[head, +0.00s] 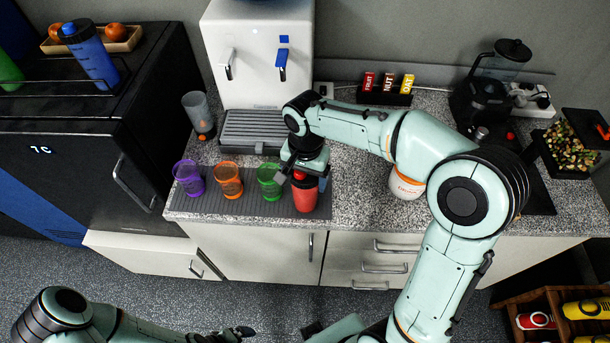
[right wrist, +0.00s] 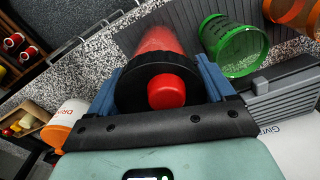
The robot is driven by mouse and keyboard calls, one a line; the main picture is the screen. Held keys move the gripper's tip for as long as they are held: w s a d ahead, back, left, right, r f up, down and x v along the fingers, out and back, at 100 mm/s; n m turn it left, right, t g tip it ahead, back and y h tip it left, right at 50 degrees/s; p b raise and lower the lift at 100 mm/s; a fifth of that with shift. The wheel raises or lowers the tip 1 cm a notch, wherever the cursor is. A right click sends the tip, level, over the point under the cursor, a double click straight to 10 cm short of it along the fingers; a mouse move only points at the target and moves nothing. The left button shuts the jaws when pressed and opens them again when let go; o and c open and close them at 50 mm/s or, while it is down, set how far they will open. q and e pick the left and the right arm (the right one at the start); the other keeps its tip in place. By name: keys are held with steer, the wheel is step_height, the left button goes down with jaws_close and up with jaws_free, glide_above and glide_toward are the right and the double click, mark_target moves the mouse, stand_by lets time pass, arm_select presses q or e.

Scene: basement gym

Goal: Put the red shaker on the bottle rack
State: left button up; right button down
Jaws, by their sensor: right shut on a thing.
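The red shaker (head: 305,198) stands at the right end of a grey ribbed mat on the counter. It has a black collar and red cap, which show close up in the right wrist view (right wrist: 166,91). My right gripper (head: 303,172) is shut on it from above, with blue fingers on both sides of the collar. The bottle rack (head: 45,83) appears to be the dark wire rack on top of the black fridge at the far left. A blue bottle (head: 92,58) and a green bottle (head: 8,72) lean in it. My left gripper (head: 236,333) is low at the bottom edge, away from the counter.
Purple (head: 188,178), orange (head: 228,180) and green (head: 269,182) cups stand left of the shaker. A white dispenser (head: 258,60) stands behind them. A clear grey cup (head: 198,115) is beside the fridge. A white-and-orange tub (head: 405,187) is to the right.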

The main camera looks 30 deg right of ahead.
steer(key=shift+c, duration=0.8)
jaws_free()
steer(key=shift+f, duration=0.15)
steer(key=shift+o, duration=0.8)
